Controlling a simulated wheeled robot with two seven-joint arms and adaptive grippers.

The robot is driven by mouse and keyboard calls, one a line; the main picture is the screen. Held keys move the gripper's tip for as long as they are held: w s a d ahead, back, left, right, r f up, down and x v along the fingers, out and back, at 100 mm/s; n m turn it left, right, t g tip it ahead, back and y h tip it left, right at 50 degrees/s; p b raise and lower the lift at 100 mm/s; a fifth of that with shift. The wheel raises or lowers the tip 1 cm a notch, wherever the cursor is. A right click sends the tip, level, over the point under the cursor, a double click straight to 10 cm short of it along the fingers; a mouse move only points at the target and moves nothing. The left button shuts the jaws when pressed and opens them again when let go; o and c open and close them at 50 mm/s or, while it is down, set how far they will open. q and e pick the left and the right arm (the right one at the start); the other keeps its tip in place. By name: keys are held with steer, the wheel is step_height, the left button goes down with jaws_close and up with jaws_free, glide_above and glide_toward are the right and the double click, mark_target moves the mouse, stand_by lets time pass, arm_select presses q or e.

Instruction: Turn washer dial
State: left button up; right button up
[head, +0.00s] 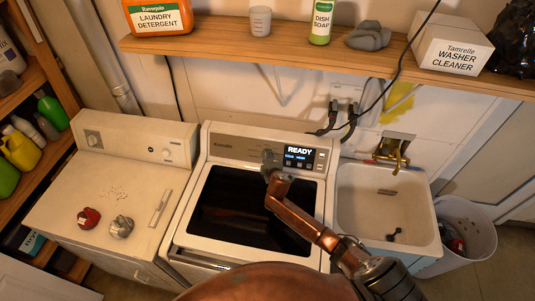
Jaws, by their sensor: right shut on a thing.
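The washer (190,215) stands in the middle, white with a dark glass lid. Its dark control panel (320,160) has a lit display (299,151) reading READY. My right arm reaches up from the lower right across the lid. My right gripper (269,160) is at the panel, just left of the display, shut on the washer dial. The gripper mostly hides the dial, so its angle cannot be read. My left gripper is not in view.
A second white machine (60,205) at left carries a red item (89,218) and a grey item (121,227). A utility sink (375,215) with a brass faucet (394,150) is at right. A wooden shelf (220,48) with bottles and a box runs above the washer.

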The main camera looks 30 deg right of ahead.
steer(key=shift+n+p, duration=0.4)
steer(key=shift+p, duration=0.05)
steer(key=shift+f, duration=0.1)
steer(key=o, duration=1.2)
steer(key=shift+c, duration=0.2)
steer(key=shift+s, duration=0.1)
steer(key=v, duration=1.2)
steer(key=shift+r, duration=0.25)
